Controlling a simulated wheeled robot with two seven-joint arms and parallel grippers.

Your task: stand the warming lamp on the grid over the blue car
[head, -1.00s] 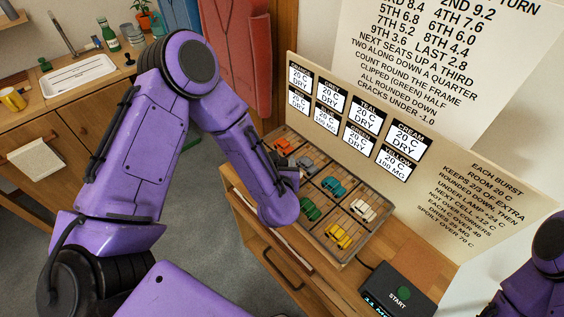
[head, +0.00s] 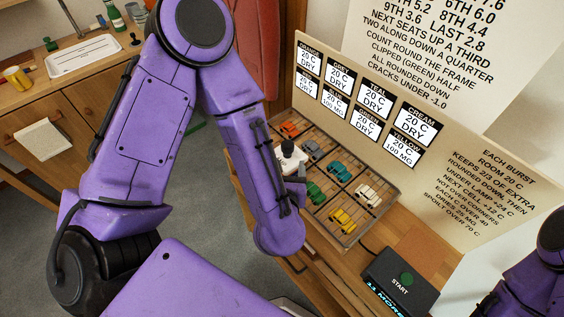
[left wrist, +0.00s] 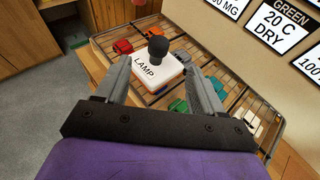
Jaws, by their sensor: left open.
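The warming lamp, a white block with a black knob and the word LAMP, shows in the left wrist view (left wrist: 148,68) and the head view (head: 291,157). It looks upright on the grid (left wrist: 232,102), between the red car (left wrist: 122,46) and the green car (left wrist: 178,106). My left gripper (left wrist: 159,75) is open, with one finger on each side of the lamp and a small gap showing at each. My right gripper is out of view.
More cars stand under the grid: orange (head: 289,129), grey (head: 312,148), teal (head: 340,170), cream (head: 368,195) and yellow (head: 342,220). A card board (head: 455,195) rises behind the grid.

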